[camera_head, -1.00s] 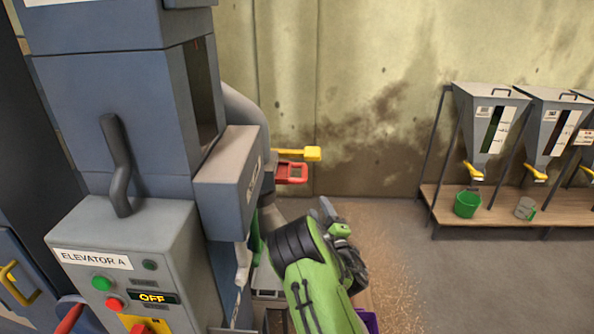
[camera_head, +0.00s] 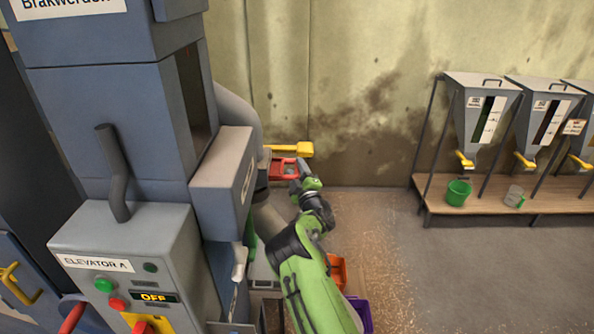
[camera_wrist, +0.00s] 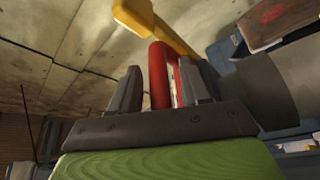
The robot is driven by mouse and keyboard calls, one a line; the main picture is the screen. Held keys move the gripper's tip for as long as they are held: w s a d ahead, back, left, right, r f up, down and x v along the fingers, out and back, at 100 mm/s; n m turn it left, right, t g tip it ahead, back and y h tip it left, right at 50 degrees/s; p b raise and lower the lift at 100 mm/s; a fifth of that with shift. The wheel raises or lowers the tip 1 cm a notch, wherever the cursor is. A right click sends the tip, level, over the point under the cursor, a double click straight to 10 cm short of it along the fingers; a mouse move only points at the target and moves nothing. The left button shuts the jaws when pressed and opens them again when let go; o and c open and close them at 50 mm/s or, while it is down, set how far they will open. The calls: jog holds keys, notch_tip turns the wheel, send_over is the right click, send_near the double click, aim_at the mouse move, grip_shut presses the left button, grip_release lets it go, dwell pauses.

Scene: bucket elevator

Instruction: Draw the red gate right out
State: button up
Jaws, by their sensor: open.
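The red gate (camera_head: 283,169) sticks out to the right from the grey spout of the elevator, just below a yellow handle (camera_head: 290,149). In the wrist view the red gate's bar (camera_wrist: 160,76) stands between the two dark fingers of my gripper (camera_wrist: 163,88). The yellow handle (camera_wrist: 150,22) shows beyond the fingertips. In the head view my gripper (camera_head: 303,170) is at the gate's outer end, partly hidden by my green wrist.
The elevator housing (camera_head: 115,110) and its control box (camera_head: 130,250), showing OFF, stand at the left. An orange bin (camera_head: 338,270) and a purple bin (camera_head: 361,312) are below my arm. Hoppers (camera_head: 480,115) stand on a bench at the right.

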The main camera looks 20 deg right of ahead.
jog(key=shift+c, duration=0.3)
grip_shut()
jog(key=s+d, duration=0.2)
jog(key=d, duration=0.4)
jog(key=shift+s+d+b, duration=0.3)
jog(key=shift+s+d, duration=0.1)
jog(key=shift+c, duration=1)
grip_release()
jog(key=shift+d, duration=0.1)
jog(key=shift+o, duration=1.3)
jog(key=shift+s+d, duration=0.1)
